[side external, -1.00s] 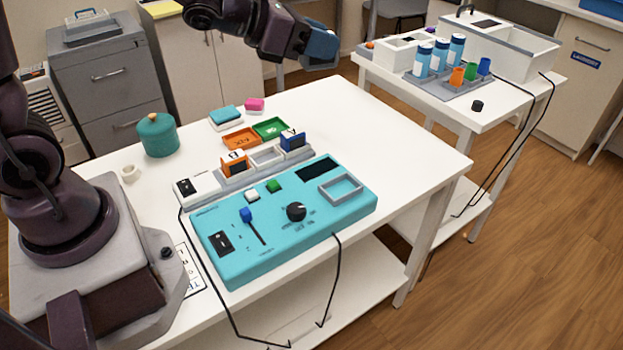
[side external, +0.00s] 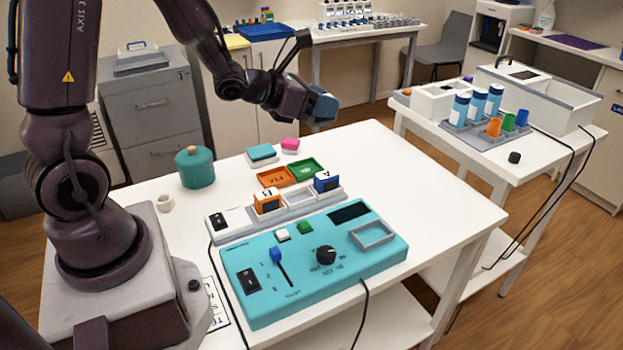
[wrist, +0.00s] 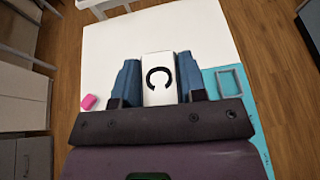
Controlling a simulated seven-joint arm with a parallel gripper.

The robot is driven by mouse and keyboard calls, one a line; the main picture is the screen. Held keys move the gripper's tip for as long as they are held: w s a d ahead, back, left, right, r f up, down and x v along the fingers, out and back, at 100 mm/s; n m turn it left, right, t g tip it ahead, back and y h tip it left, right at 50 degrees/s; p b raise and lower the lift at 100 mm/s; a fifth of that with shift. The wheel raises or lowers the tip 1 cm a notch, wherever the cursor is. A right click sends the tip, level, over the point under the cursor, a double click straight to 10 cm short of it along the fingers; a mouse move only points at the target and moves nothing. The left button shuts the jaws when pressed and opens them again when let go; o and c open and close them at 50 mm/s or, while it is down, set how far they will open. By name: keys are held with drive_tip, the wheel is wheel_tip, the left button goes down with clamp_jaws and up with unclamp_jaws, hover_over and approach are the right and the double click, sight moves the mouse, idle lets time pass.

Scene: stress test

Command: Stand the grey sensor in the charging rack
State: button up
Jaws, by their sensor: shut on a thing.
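My gripper (side external: 322,107) is high over the back of the white table, clear of everything on it. In the wrist view its two blue fingers (wrist: 158,80) are shut on a block with a white face and a black C-shaped mark (wrist: 160,68). I take this block for the grey sensor; its sides are mostly hidden by the fingers, and I cannot make it out in the side view. The charging rack (side external: 230,222) stands behind the teal console. An orange sensor (side external: 267,202) stands in its left slot and a blue sensor (side external: 326,182) in its right slot. The middle slot (side external: 299,199) looks empty.
The teal console (side external: 300,290) fills the table's front, with a grey frame (side external: 357,240) on top. An orange tray (side external: 274,178) and a green tray (side external: 306,171) lie behind the rack. A teal pot (side external: 194,168) and a pink block (side external: 290,144) stand farther back. The table's right side is clear.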

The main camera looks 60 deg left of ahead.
drive_tip(key=s+a+f+y, duration=0.1)
drive_tip(key=s+a+f, duration=0.6)
drive_tip(key=a+f, duration=0.2)
drive_tip(key=shift+a+f+n, duration=0.2)
drive_tip(key=shift+f+n, duration=0.2)
drive_tip(key=shift+f, duration=0.2)
drive_tip(key=w+a+f, duration=0.2)
drive_tip(key=w+f, duration=0.1)
drive_tip(key=w+a+f, duration=0.2)
drive_tip(key=w, duration=0.2)
drive_tip(key=w+a+f, duration=0.2)
drive_tip(key=w+f, duration=0.1)
drive_tip(key=w, duration=0.1)
drive_tip(key=shift+a+f, duration=0.2)
drive_tip(key=shift+f, duration=0.1)
drive_tip(key=shift+w+a+f, duration=0.1)
drive_tip(key=shift+w+f, duration=0.1)
drive_tip(key=shift+w+a+f, duration=0.1)
drive_tip(key=shift+w+f, duration=0.1)
drive_tip(key=shift+f, duration=0.7)
drive_tip(key=shift+w+a+f, duration=0.1)
drive_tip(key=shift+w+f, duration=0.05)
drive_tip(key=shift+f, duration=0.75)
drive_tip(key=shift+f, duration=0.15)
